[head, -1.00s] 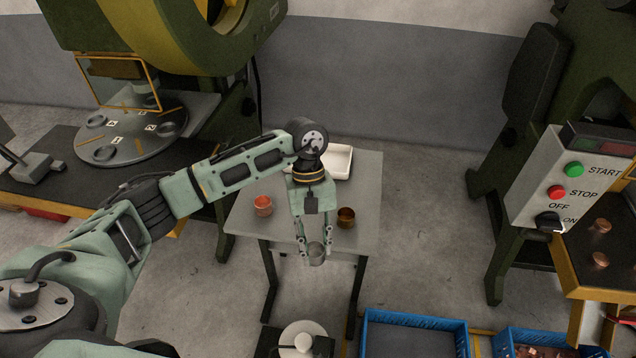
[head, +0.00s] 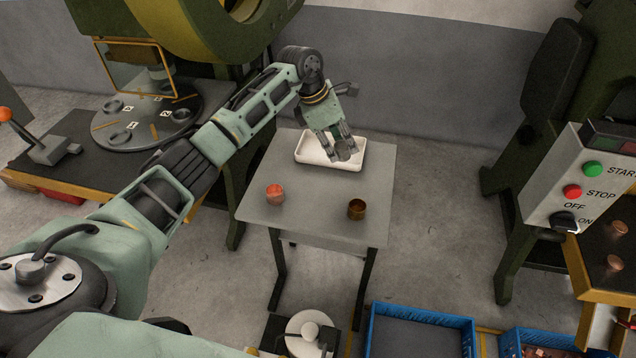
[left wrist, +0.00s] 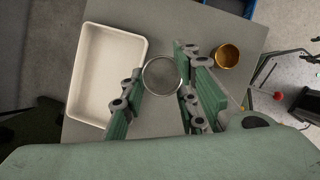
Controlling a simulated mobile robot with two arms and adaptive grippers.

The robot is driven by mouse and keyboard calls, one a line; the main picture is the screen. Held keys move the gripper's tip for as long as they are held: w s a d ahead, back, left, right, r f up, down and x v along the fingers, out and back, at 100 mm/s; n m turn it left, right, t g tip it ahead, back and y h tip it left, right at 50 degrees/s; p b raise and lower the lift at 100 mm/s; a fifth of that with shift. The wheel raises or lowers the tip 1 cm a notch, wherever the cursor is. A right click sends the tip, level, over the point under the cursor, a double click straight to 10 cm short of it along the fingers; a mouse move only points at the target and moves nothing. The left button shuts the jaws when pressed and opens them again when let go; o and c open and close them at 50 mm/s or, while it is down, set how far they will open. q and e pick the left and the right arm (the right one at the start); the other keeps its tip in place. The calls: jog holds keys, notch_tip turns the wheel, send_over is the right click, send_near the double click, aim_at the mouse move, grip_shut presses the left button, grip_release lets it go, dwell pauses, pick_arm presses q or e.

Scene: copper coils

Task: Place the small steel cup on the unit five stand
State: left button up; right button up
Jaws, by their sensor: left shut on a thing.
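The small steel cup (head: 346,150) is held between the fingertips of my left gripper (head: 342,148), over the front right part of the white tray in the head view. In the left wrist view the round rim of the cup (left wrist: 162,76) shows between the fingers (left wrist: 158,95), beside the tray's edge. A grey table (head: 320,220) with dark legs stands below; no label shows on it, so I cannot tell whether it is the unit five stand. My right gripper is not in view.
The white tray (head: 304,150) lies at the back of the table. An orange-red cup (head: 275,194) and a brass-coloured cup (head: 357,209) stand towards its front, with bare tabletop between them. Blue crates (head: 420,315) are on the floor at front right.

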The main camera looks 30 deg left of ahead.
pick_arm(q)
jog(key=s+f, duration=0.2)
jog(key=s, duration=0.1)
jog(key=s+a+f+p, duration=0.1)
jog(key=s, duration=0.2)
jog(key=s+a+f+p, duration=0.1)
jog(key=s+f, duration=0.1)
jog(key=s, duration=0.1)
jog(key=shift+s+a+f, duration=0.2)
jog(key=shift+s+f, duration=0.2)
jog(key=shift+f, duration=0.1)
notch_tip(320, 180, down, 4)
jog(key=shift+f+b, duration=0.1)
jog(key=shift+b, duration=1.1)
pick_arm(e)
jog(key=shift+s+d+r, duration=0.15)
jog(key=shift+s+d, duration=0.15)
pick_arm(q)
jog(key=o, duration=1.1)
jog(key=shift+r, duration=0.2)
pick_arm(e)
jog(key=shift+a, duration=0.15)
